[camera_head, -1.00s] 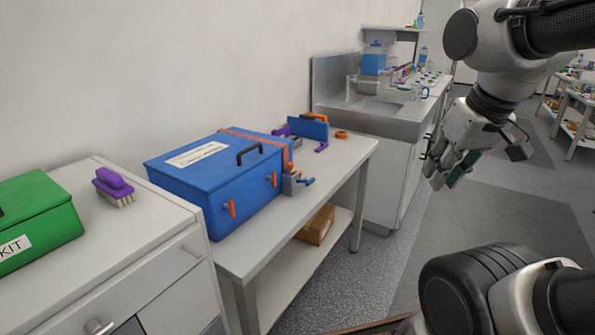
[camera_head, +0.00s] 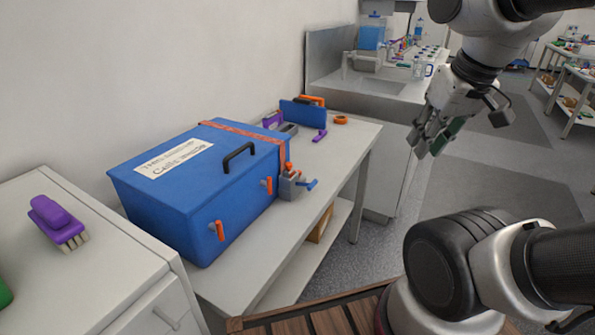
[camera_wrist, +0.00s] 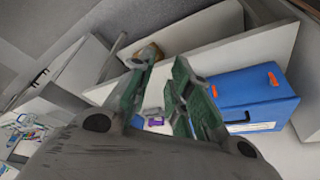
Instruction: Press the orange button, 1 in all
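A small grey block device (camera_head: 291,186) stands on the white table against the right end of the blue case (camera_head: 200,185). It has a small orange part (camera_head: 289,168) on top, which may be the orange button, and a blue lever at its right side. I cannot tell its exact shape at this size. My gripper (camera_head: 432,137) hangs in the air to the right of the table, well apart from the device. In the wrist view, my gripper (camera_wrist: 163,75) has its green-padded fingers apart with nothing between them. The device is not clear in that view.
The blue case has orange latches and a black handle. Behind the device are a blue panel (camera_head: 303,114), purple pieces and an orange ring (camera_head: 341,120). A purple brush (camera_head: 58,222) lies on the left cabinet. Floor right of the table is open.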

